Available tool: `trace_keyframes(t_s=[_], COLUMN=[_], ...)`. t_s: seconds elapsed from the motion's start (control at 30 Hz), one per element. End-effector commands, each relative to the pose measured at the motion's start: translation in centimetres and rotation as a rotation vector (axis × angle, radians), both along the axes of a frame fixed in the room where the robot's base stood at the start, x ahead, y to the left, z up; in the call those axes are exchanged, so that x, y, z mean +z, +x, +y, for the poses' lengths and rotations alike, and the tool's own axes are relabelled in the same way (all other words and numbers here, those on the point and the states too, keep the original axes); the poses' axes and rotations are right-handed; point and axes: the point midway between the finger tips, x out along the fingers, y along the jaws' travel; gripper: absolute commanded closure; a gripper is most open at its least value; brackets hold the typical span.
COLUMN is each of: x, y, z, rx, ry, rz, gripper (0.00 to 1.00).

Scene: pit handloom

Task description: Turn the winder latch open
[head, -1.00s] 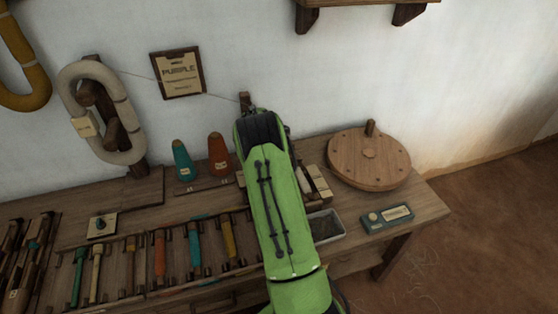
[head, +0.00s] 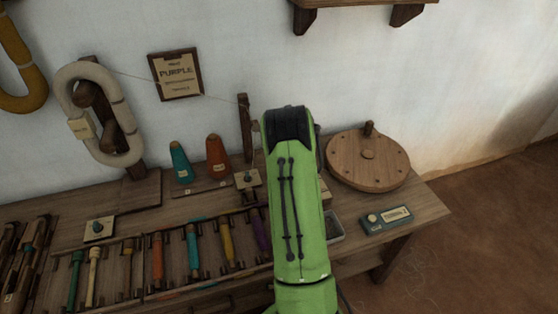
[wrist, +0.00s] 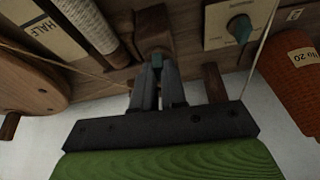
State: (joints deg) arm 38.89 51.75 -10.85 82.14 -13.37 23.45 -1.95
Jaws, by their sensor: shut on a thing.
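In the wrist view my gripper (wrist: 158,78) has its two grey fingers closed together at a dark wooden block (wrist: 153,25), which I take for the winder latch. The round wooden wheel (head: 368,162) stands at the right end of the bench and also shows at the left edge of the wrist view (wrist: 28,85). In the head view my green arm hides the gripper and latch.
A plate with a teal knob (wrist: 240,28) and an orange cone (wrist: 295,75) are close to the gripper's right in the wrist view. A wooden post (head: 245,125) stands left of my arm. A small teal box (head: 388,219) sits at the bench's right front.

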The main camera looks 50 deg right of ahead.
Motion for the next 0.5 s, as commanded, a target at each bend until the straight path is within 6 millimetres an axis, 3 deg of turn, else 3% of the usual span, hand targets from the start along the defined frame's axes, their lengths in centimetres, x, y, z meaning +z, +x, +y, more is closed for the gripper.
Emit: trace_keyframes(t_s=[0.5], x=[0.05], y=[0.01], z=[-0.08], rx=[0.111], ry=[-0.001], rz=[0.0], gripper=[1.0])
